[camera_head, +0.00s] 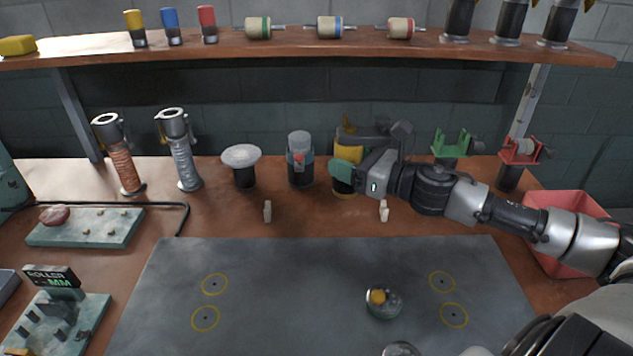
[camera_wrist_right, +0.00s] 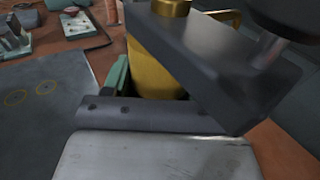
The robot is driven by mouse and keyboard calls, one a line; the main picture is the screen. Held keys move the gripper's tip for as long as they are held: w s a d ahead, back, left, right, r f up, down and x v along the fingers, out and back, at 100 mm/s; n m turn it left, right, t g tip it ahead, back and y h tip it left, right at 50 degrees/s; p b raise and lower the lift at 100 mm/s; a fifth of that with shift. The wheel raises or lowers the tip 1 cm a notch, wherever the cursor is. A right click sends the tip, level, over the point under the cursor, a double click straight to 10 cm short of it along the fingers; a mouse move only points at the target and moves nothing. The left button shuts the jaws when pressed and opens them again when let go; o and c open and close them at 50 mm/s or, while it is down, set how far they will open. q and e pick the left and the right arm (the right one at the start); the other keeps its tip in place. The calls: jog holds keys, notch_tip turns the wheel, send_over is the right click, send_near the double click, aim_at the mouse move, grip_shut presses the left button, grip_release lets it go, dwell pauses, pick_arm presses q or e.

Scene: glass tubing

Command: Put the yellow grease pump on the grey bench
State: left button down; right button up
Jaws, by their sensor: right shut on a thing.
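The yellow grease pump (camera_head: 349,152) stands upright at the back of the brown tabletop, in the head view's middle. My right gripper (camera_head: 345,172) reaches in from the right and is shut on it; the gripper and wrist hide part of its body. The grey bench (camera_head: 290,285) is the flat grey surface in front, with several yellow ring marks. My left gripper is not in view.
A grey-lidded jar (camera_head: 300,165) stands just left of the pump, and a white-topped black pot (camera_head: 242,165) beyond it. Two small pale pegs stand in front. A round item with a yellow knob (camera_head: 380,300) sits on the grey surface. A shelf (camera_head: 300,42) overhangs behind; a red bin (camera_head: 565,205) is right.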

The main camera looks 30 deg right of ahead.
jog(key=w+f+p, duration=0.1)
jog(key=w+f, duration=0.3)
jog(key=w+f+p, duration=0.1)
jog(key=w+f, duration=0.4)
jog(key=shift+a+f, duration=0.15)
jog(key=shift+a, duration=0.05)
jog(key=shift+s, duration=0.1)
jog(key=o, duration=1.2)
jog(key=shift+c, duration=0.2)
